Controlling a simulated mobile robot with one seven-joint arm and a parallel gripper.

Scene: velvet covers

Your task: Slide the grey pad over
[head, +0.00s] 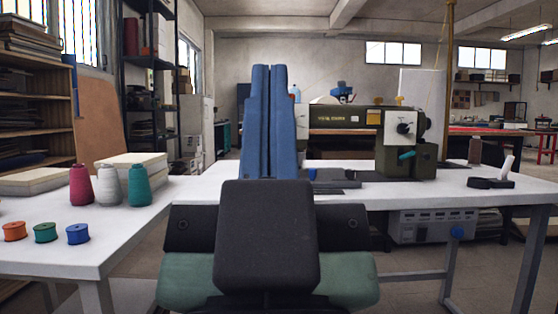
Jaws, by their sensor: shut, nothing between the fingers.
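My gripper (270,70) stands in the middle of the head view. Its two long blue fingers point up and away, pressed together with only a thin seam between them and nothing held. A flat dark grey piece (328,191), which may be the grey pad, lies on the white table (440,189) just right of the fingers. It lies in front of the olive sewing machine (408,160). The fingers and my dark wrist hide the table behind them, so I cannot tell whether the fingers touch the piece or how far it extends.
Pink (81,186), grey (109,186) and teal (137,186) thread cones stand on the left table (150,220), behind orange, green and blue spools (78,234). A black holder (490,183) sits at the right. White table surface is clear between machine and holder.

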